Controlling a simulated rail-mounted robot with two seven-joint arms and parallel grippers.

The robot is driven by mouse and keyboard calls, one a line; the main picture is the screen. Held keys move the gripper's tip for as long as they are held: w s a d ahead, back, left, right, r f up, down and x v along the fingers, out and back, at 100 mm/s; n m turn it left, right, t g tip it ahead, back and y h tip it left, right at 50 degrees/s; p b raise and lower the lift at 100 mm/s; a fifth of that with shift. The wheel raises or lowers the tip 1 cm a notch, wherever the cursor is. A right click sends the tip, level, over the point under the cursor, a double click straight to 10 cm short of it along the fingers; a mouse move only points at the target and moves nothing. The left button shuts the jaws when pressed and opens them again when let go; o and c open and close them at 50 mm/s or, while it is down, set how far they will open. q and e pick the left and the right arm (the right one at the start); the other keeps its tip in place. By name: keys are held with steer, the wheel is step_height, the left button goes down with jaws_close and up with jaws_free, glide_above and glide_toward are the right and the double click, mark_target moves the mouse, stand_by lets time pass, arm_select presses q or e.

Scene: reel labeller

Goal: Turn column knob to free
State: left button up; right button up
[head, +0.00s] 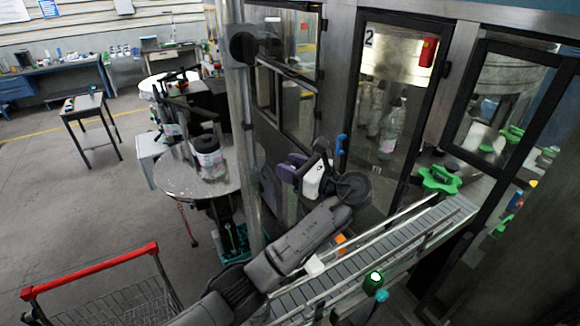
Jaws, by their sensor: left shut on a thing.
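A grey upright column (240,130) stands left of the glass-fronted machine. A round black fitting (243,47) sits high on it, well above my gripper. My left arm reaches up from the bottom of the head view. Its gripper (288,172), with white and purple parts, is just right of the column at mid height. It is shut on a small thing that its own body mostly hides. I cannot make out the knob's shape or which way it is turned. My right gripper is not in view.
A green star-shaped wheel (438,180) is at the right. A red-handled cart (90,270) stands lower left.

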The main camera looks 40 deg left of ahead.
arm_select(q)
steer(key=n+g, duration=0.2)
steer(key=g, duration=0.2)
steer(key=shift+n+h, duration=0.3)
steer(key=shift+h, duration=0.1)
steer(key=shift+n+g+h+b, duration=0.55)
steer(key=shift+n+g, duration=0.25)
steer(key=shift+g, duration=0.3)
steer(key=n+g+h+b, duration=0.2)
steer(key=g+b, duration=0.1)
steer(key=shift+f+b, duration=0.1)
steer(key=shift+b, duration=0.2)
steer(key=shift+n+g+h+b, duration=0.55)
steer(key=shift+n+g+b, duration=0.15)
steer(key=shift+b, duration=0.05)
steer(key=shift+r, duration=0.2)
steer(key=o, duration=0.9)
